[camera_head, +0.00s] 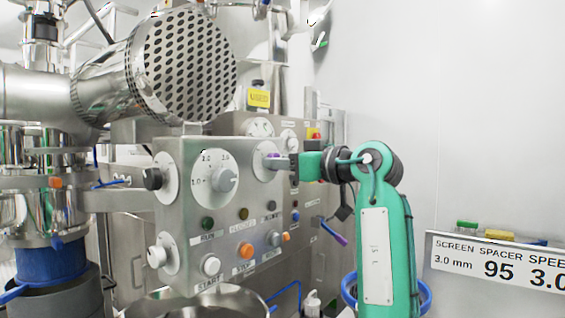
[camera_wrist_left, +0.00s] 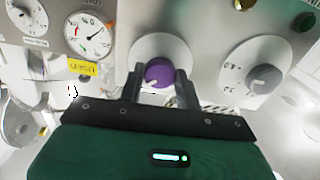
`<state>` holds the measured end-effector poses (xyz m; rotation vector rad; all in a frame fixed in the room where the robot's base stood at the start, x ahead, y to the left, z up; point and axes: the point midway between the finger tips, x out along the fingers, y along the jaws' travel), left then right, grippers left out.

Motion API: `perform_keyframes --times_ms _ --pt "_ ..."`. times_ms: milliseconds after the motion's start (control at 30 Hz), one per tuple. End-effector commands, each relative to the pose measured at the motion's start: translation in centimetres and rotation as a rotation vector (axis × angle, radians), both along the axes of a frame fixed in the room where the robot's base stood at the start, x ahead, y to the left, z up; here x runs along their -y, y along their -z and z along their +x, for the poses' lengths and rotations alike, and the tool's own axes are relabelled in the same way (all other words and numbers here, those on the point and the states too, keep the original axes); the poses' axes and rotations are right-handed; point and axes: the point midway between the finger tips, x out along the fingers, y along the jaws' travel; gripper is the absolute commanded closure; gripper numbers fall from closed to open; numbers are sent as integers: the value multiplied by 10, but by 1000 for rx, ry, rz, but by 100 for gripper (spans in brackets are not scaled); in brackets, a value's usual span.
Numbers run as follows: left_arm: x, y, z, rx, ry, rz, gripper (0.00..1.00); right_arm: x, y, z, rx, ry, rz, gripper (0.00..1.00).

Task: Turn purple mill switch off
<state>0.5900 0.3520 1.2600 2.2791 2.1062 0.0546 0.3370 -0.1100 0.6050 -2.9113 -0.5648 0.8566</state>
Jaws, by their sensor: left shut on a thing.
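The purple mill switch (camera_head: 272,155) is a round knob on a pale disc on the right part of the steel control panel (camera_head: 218,150). Only a sliver of its purple shows in the head view. In the left wrist view the purple knob (camera_wrist_left: 158,72) sits between the two dark fingers of my left gripper (camera_wrist_left: 159,85). The fingers are shut on it from both sides. In the head view my left gripper (camera_head: 281,162) reaches the panel from the right, with its green arm behind. The knob's pointer mark is too small to read. My right gripper is in neither view.
A grey dial (camera_head: 224,179) is left of the switch, with a black knob (camera_head: 152,179) on the panel's side. Several buttons, including an orange one (camera_head: 246,250), sit below. A perforated steel cylinder (camera_head: 188,66) hangs above. A sign (camera_head: 500,262) stands at right.

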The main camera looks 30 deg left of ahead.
Motion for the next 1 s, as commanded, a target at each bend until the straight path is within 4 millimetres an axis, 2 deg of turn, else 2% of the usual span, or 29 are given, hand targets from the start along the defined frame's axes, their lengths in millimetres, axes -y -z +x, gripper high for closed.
perform_keyframes --times_ms 267,600,1000 --pt "-1 -1 0 182 -2 -12 89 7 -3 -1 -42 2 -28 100" --pt "-1 0 0 502 -1 -38 89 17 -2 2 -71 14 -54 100" --pt "0 1 0 880 -1 -70 89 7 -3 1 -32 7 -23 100"
